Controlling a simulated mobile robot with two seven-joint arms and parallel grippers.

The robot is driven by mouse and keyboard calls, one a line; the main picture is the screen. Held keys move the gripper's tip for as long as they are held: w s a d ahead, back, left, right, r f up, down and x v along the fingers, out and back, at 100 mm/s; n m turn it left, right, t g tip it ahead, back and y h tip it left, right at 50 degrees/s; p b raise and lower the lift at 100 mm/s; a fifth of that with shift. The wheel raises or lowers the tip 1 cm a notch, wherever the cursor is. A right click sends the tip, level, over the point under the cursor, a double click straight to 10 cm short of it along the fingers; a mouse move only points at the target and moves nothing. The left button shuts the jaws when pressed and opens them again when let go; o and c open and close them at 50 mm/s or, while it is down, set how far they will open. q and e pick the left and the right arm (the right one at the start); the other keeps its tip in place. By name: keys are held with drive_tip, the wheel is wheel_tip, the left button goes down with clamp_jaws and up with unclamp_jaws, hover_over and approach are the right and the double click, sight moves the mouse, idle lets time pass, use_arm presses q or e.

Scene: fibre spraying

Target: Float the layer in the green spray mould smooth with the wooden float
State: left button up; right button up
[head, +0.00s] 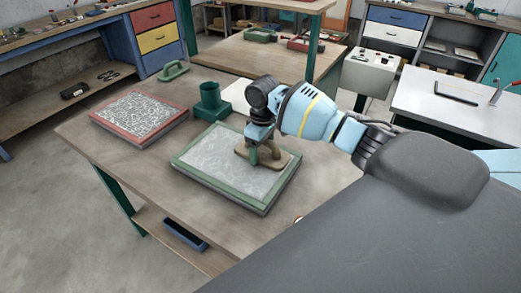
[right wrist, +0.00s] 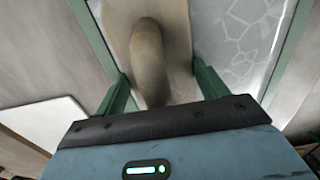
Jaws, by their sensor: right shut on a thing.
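The green spray mould (head: 215,186) lies on the wooden table, with a pale grey layer (head: 222,160) inside its rim. The layer shows faint web-like lines, also visible in the right wrist view (right wrist: 238,35). The wooden float (head: 281,161) is over the back right part of the mould, flat side down; I cannot tell whether it touches the layer. My right gripper (head: 262,152) is shut on the float's rounded handle (right wrist: 150,60), which stands between the green fingers in the right wrist view. The gripper hides part of the float. My left gripper is out of view.
A red-rimmed mould (head: 155,137) with coarse white fibres lies to the left. A dark green cup (head: 210,101), a pale sheet (head: 236,95) and a green hand tool (head: 174,70) are at the table's back. The table's front left is clear.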

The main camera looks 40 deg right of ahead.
drive_tip(key=shift+w+r, duration=0.2)
drive_tip(key=shift+r, duration=2.65)
drive_tip(key=shift+a, duration=0.25)
drive_tip(key=s+a+r+m, duration=0.1)
drive_tip(key=s+a+m, duration=0.3)
drive_tip(key=s+a, duration=1)
drive_tip(key=shift+a+r+m, duration=0.25)
drive_tip(key=shift+a+m, duration=0.05)
drive_tip(key=shift+a, duration=0.3)
